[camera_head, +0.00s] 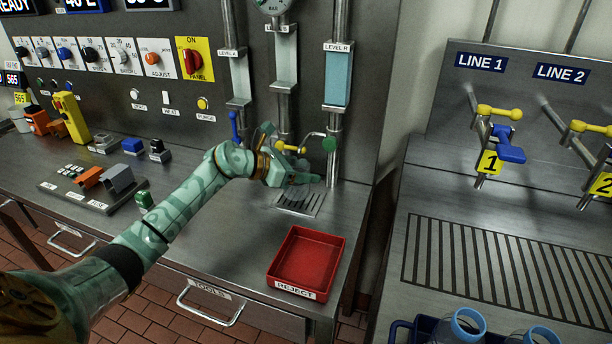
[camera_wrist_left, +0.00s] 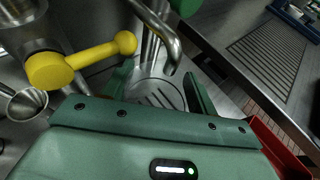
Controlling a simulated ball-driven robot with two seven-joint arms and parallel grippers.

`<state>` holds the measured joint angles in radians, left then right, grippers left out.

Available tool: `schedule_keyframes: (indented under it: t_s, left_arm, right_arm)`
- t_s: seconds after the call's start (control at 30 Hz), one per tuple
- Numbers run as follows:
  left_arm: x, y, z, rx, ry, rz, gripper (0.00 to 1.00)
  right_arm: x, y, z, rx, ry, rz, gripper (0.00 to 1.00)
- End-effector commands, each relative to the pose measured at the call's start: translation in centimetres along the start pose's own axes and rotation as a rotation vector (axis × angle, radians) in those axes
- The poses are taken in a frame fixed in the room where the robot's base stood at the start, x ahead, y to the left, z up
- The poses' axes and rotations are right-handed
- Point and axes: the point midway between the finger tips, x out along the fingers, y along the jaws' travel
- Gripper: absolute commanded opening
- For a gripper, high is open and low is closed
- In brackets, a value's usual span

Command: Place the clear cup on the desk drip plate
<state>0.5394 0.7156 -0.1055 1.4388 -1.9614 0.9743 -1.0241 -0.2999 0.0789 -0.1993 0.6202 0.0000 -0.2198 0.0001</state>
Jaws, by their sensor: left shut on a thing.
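My left gripper (camera_head: 306,176) reaches over the back of the steel desk, just above the slotted drip plate (camera_head: 297,205). It is shut on the clear cup (camera_wrist_left: 153,94), whose round outline shows between the green fingers in the left wrist view. Dark slots of the drip plate show through the cup there. In the head view the cup is hard to make out behind the fingers. I cannot tell whether its base touches the plate. My right gripper is not in view.
A metal spout (camera_wrist_left: 165,35) and a yellow-handled tap (camera_wrist_left: 85,60) stand close to the gripper. A red REJECT tray (camera_head: 305,262) lies in front of the drip plate. A blue crate (camera_head: 402,331) with blue-rimmed cups is at the bottom right.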

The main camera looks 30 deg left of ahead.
Motion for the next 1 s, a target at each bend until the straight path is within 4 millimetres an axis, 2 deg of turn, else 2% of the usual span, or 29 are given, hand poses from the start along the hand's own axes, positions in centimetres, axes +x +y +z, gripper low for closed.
schedule_keyframes:
  t_s: [0.03,0.1,0.53,0.57,0.6,0.63,0.9,1.0]
  left_arm:
    - [1.0,-0.1,0.3,0.0,-0.002,-0.002,0.37]
    - [1.4,-0.1,-0.9,-0.004,0.003,-0.003,0.37]
    - [1.5,0.0,-1.5,0.0,0.001,-0.001,0.37]
    - [1.5,0.0,-1.5,0.001,0.001,-0.001,0.64]
    - [1.4,0.0,-1.4,0.001,0.001,-0.001,0.75]
    - [1.4,0.0,-1.4,0.001,0.001,-0.001,0.8]
    - [1.4,-0.1,-1.3,0.001,0.0,-0.001,0.8]
    - [0.8,0.0,-1.0,0.002,0.001,0.0,0.8]
  right_arm:
    - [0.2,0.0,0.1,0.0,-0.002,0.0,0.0]
    - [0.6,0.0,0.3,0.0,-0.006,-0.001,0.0]
    - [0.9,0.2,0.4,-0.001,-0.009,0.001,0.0]
    - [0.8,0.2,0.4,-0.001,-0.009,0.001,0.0]
    - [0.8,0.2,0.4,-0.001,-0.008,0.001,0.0]
    - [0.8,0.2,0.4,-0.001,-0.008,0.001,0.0]
    - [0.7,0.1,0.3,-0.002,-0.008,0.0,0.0]
    - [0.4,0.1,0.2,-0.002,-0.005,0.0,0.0]
